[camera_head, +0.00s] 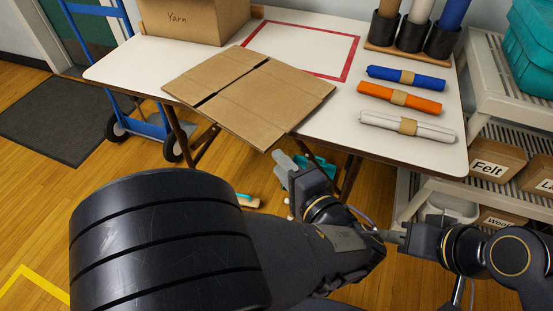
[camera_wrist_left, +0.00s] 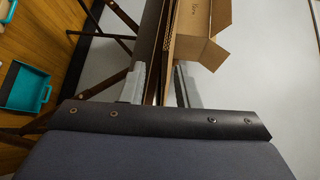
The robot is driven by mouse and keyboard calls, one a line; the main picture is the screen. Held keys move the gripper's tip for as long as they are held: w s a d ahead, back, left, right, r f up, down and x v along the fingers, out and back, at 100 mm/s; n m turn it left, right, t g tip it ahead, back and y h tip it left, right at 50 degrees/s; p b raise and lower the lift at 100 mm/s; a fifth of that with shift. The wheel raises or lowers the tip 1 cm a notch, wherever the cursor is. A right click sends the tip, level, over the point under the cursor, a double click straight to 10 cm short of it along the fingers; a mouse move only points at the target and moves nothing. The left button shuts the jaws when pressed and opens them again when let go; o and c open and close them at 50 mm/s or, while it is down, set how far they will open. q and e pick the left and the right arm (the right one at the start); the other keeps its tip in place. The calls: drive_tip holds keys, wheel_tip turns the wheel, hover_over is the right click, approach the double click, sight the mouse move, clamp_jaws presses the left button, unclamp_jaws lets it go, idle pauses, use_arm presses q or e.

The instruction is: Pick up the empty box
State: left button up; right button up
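A flattened brown cardboard box (camera_head: 262,98) lies on the white table (camera_head: 125,68), and its near corner reaches past the front edge. My left gripper (camera_head: 292,165) is just below and in front of that corner. In the left wrist view the left gripper (camera_wrist_left: 162,84) has its two grey fingers apart. The thin edge of cardboard (camera_wrist_left: 169,48) and the dark table edge show around the gap between them; contact cannot be told. My right gripper (camera_head: 388,236) is low at the right, partly overlapped by my left arm, and its fingers are unclear.
A box marked Yarn (camera_head: 193,20) stands at the back, beside a red outline (camera_head: 352,60). Blue (camera_head: 405,77), orange (camera_head: 400,98) and white (camera_head: 407,126) rolls lie at the right. Shelves with a Felt box (camera_head: 496,163) stand beside the table. A teal dustpan (camera_wrist_left: 25,88) is below.

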sight(280, 139)
use_arm(q)
drive_tip(key=shift+w+a+m+t+h+b, duration=0.15)
drive_tip(key=shift+w+t, duration=0.2)
drive_tip(key=shift+w, duration=0.95)
drive_tip(key=shift+w+a+m+t+h+b, duration=0.15)
drive_tip(key=shift+w+t, duration=0.25)
drive_tip(key=shift+w, duration=0.9)
drive_tip(key=shift+w+a+m+t+h+b, duration=0.1)
drive_tip(key=shift+w+a+m+t+b, duration=0.2)
drive_tip(key=shift+w, duration=1)
use_arm(e)
drive_tip(key=shift+f, duration=0.8)
use_arm(q)
drive_tip(key=shift+d, duration=0.1)
clamp_jaws()
